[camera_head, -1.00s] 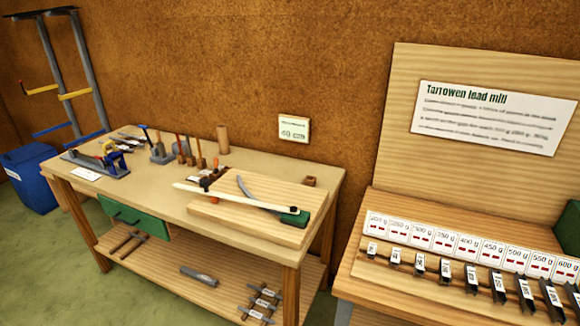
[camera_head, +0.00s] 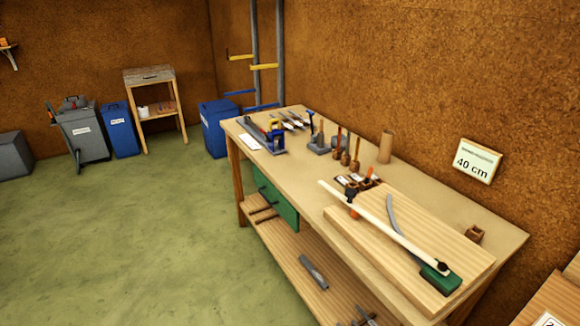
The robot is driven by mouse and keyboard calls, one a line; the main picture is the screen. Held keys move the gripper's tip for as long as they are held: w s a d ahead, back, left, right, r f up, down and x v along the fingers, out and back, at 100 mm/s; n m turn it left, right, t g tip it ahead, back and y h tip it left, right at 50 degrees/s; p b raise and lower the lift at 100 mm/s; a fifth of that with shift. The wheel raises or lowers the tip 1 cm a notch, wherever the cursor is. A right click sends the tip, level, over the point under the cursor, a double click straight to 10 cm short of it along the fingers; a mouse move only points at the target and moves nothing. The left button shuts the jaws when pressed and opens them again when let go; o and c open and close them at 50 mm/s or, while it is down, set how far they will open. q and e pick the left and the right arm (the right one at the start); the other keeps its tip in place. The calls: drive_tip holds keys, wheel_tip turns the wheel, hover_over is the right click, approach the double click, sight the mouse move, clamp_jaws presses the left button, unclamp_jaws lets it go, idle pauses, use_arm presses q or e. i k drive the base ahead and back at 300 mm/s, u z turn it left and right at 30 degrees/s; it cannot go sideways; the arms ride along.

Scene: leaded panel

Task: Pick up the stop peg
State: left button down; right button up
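I cannot tell for sure which thing is the stop peg. A small brown block (camera_head: 474,235) sits behind the board near the bench's right end. Several upright tools with wooden handles (camera_head: 345,158) stand towards the back of the bench, near a pale wooden cylinder (camera_head: 386,147). Neither of my grippers is in view.
The workbench (camera_head: 300,170) has a green drawer (camera_head: 275,198) and a lower shelf (camera_head: 287,246) with tools. A "40 cm" sign (camera_head: 478,161) hangs on the wall. Blue bins (camera_head: 217,130), a grey bin (camera_head: 82,133) and a small stand (camera_head: 150,76) are at the back. The green floor at left is clear.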

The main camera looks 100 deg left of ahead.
sight(371, 169)
drive_tip(key=u, duration=2.1)
